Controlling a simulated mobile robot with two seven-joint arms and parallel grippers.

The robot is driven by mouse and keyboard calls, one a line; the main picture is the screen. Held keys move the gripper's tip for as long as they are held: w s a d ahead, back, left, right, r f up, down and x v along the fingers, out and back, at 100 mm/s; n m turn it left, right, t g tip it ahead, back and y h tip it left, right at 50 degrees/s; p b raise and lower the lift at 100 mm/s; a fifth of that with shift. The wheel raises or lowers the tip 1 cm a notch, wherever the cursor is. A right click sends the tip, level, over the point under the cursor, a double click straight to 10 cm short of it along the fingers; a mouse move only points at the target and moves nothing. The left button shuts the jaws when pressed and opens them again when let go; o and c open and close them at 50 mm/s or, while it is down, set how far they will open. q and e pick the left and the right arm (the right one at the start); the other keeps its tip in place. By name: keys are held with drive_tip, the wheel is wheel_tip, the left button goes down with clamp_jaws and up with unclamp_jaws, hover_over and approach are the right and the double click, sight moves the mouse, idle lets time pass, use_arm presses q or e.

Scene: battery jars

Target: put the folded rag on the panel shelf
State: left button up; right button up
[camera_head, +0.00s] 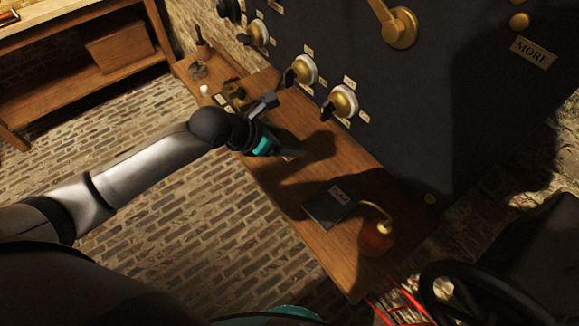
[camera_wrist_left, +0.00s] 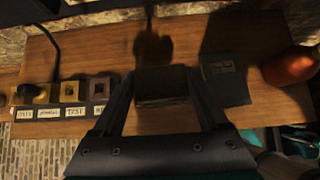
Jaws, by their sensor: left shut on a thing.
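My left gripper (camera_head: 288,154) is over the wooden panel shelf (camera_head: 287,188), in front of the dark panel. In the left wrist view its two fingers (camera_wrist_left: 161,84) are shut on a dark brown, flat folded thing, which I take for the folded rag (camera_wrist_left: 160,92). The rag is above the shelf (camera_wrist_left: 215,45) in that view; I cannot tell whether it touches the wood. In the head view the gripper and shadow hide most of the rag. My right gripper is not in view.
The dark panel (camera_head: 400,110) with dials and a brass lever rises behind.

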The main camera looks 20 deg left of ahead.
use_arm(q)
wheel_tip(320, 180, down, 7)
drive_tip(key=shift+f+b, duration=0.1)
drive_tip(key=shift+b, duration=0.35)
drive_tip(key=shift+f+b, duration=0.45)
drive_tip(key=shift+f, duration=1.3)
drive_tip(key=shift+f, duration=0.2)
drive_tip(key=o, duration=1.2)
drive_tip(key=shift+o, duration=0.2)
drive_tip(key=shift+r, duration=0.1)
drive_tip(key=shift+r, duration=0.2)
drive_tip(key=p+v, duration=0.2)
drive_tip(key=v, duration=0.9)
drive_tip(key=shift+s+a+r, duration=0.2)
drive_tip(key=shift+s+r, duration=0.05)
